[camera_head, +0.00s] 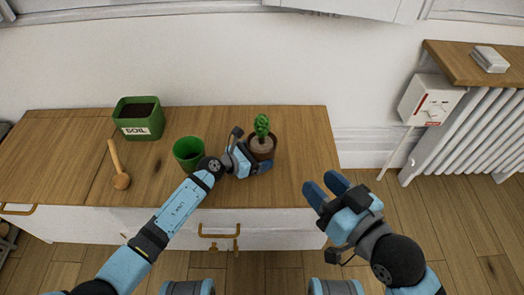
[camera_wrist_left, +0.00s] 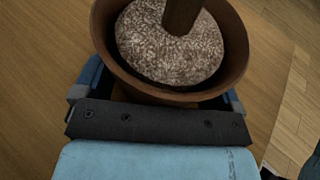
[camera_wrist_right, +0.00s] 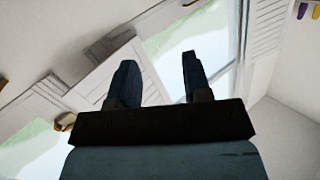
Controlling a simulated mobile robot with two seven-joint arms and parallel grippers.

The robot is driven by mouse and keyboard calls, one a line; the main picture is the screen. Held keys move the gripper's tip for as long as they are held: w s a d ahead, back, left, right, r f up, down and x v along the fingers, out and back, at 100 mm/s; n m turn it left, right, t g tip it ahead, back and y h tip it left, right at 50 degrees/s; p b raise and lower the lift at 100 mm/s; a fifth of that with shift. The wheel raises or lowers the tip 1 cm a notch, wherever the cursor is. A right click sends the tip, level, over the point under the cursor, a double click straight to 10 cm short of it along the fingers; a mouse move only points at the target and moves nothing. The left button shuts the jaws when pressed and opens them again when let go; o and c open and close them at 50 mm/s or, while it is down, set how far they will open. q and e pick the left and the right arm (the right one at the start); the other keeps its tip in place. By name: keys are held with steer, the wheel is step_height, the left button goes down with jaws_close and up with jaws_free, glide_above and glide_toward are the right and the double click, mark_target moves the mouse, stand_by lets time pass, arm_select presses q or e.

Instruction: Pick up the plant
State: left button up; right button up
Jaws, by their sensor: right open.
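The plant (camera_head: 262,124) is a small green succulent-like plant in a brown pot (camera_head: 262,154) on the wooden cabinet top. My left gripper (camera_head: 253,149) is at the pot with its fingers spread wide, one on either side. In the left wrist view the pot's brown rim (camera_wrist_left: 240,65) stands right in front of the palm, with speckled soil (camera_wrist_left: 150,50) and a stem inside. The fingers are mostly hidden below the rim, so contact cannot be told. My right gripper (camera_head: 325,188) is open and empty, off the cabinet's right end. It also shows in the right wrist view (camera_wrist_right: 158,80).
A green soil box (camera_head: 139,130), a green cup (camera_head: 188,154) and a wooden-handled tool (camera_head: 118,165) stand or lie left of the plant on the cabinet top (camera_head: 230,116). A radiator (camera_head: 470,130) under a wooden shelf is at the right.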

steer(key=shift+o, duration=0.4)
steer(key=o, duration=0.4)
steer(key=shift+w, duration=0.1)
steer(key=shift+c, duration=0.2)
steer(key=shift+o, duration=0.6)
steer(key=shift+w+f, duration=0.1)
steer(key=shift+w, duration=0.25)
steer(key=g+h, duration=0.8)
steer(key=g, duration=0.3)
glide_toward(263, 117)
steer(key=x, duration=1.2)
steer(key=shift+a+f, duration=0.1)
steer(key=shift+f, duration=0.1)
